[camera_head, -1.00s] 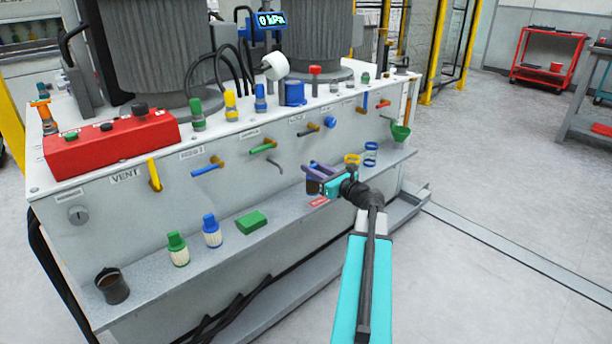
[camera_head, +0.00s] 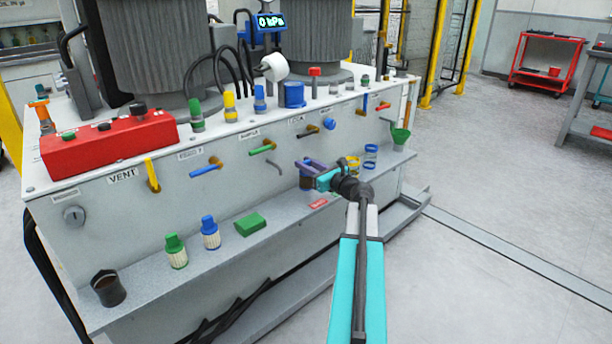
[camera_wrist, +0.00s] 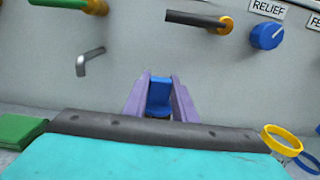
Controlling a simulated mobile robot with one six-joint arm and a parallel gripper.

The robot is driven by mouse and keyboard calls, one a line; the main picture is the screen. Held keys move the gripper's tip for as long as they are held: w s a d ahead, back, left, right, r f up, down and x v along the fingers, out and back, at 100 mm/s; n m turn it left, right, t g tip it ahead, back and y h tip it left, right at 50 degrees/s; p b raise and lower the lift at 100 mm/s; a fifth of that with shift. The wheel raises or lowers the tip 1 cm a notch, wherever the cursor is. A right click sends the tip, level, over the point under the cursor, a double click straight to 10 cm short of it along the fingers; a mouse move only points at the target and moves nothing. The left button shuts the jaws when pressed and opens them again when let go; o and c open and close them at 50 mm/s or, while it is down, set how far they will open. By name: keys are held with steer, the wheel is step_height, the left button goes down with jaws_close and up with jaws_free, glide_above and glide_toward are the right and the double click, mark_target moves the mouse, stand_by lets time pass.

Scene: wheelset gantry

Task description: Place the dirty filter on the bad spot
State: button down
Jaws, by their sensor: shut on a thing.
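My gripper (camera_head: 308,165) has purple fingers and is shut on a filter with a blue top (camera_wrist: 159,97). In the head view the filter's dark brownish body (camera_head: 306,183) hangs below the fingers, above or at the back of the grey shelf; I cannot tell if it touches the shelf. A red label (camera_head: 318,203) with white marks, too small to read, lies on the shelf just in front of and below the filter. Two pale filters, one green-topped (camera_head: 176,252) and one blue-topped (camera_head: 211,233), stand upright further left on the shelf.
A green block (camera_head: 250,224) lies left of my gripper. Yellow (camera_head: 353,164) and blue (camera_head: 371,156) rings stand close on the right, near a green funnel (camera_head: 400,137). A dark cup (camera_head: 109,288) stands at the left end. Valve handles, including a green one (camera_head: 262,147), stick out above the shelf.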

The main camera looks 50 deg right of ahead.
steer(key=shift+f+b, duration=0.85)
steer(key=shift+f, duration=0.9)
steer(key=shift+f, duration=0.1)
steer(key=c, duration=1.5)
jaws_free()
steer(key=shift+o, duration=0.2)
steer(key=shift+s+a+p, duration=0.1)
steer(key=shift+s+p, duration=0.2)
steer(key=shift+s, duration=0.25)
steer(key=s+p, duration=0.3)
steer(key=s, duration=0.8)
steer(key=shift+a+p, duration=0.4)
steer(key=shift+s, duration=0.1)
